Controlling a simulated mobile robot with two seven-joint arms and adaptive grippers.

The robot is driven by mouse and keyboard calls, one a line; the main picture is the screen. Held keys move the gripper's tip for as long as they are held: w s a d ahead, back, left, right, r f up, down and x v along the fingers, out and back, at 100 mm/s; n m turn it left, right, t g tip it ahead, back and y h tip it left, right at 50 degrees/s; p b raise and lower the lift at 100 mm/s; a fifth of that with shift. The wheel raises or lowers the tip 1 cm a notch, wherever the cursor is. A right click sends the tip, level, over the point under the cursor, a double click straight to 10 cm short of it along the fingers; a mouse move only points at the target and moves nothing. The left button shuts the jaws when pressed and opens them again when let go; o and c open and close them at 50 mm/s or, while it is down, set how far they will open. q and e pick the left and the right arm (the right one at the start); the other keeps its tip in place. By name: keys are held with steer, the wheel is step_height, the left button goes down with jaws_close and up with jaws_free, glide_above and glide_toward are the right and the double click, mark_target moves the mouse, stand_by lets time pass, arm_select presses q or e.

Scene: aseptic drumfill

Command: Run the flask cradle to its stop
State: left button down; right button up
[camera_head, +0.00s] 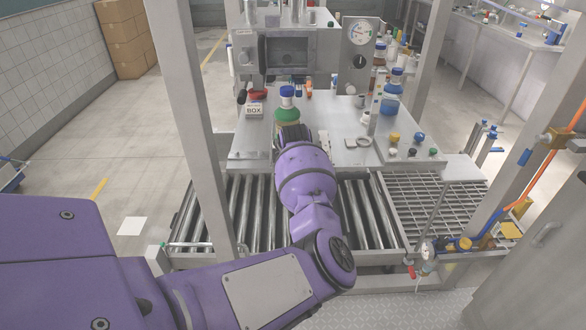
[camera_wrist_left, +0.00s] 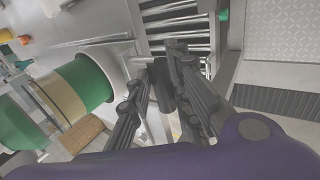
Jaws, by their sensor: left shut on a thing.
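My left gripper (camera_wrist_left: 165,92) is shut on a dark cylindrical grip (camera_wrist_left: 163,85), which sits at a pale metal bar in the left wrist view. In the head view my left gripper (camera_head: 291,132) reaches the front of the steel bench top, mostly hidden behind my own wrist. A flask with green contents and a blue cap (camera_head: 287,108) stands just beyond it. In the left wrist view a green flask with a tan band (camera_wrist_left: 82,84) lies left of the fingers, beside a white round rim (camera_wrist_left: 108,65). The cradle's full shape and its stop cannot be made out. My right gripper is not in view.
Steel posts (camera_head: 197,110) stand left and right. A gauge (camera_head: 359,33) is at the back.

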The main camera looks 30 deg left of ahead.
arm_select(q)
steer(key=shift+s+d, duration=0.15)
steer(key=shift+s, duration=0.1)
steer(key=c, duration=1.6)
jaws_free()
steer(key=v, duration=1.2)
steer(key=shift+r, duration=0.1)
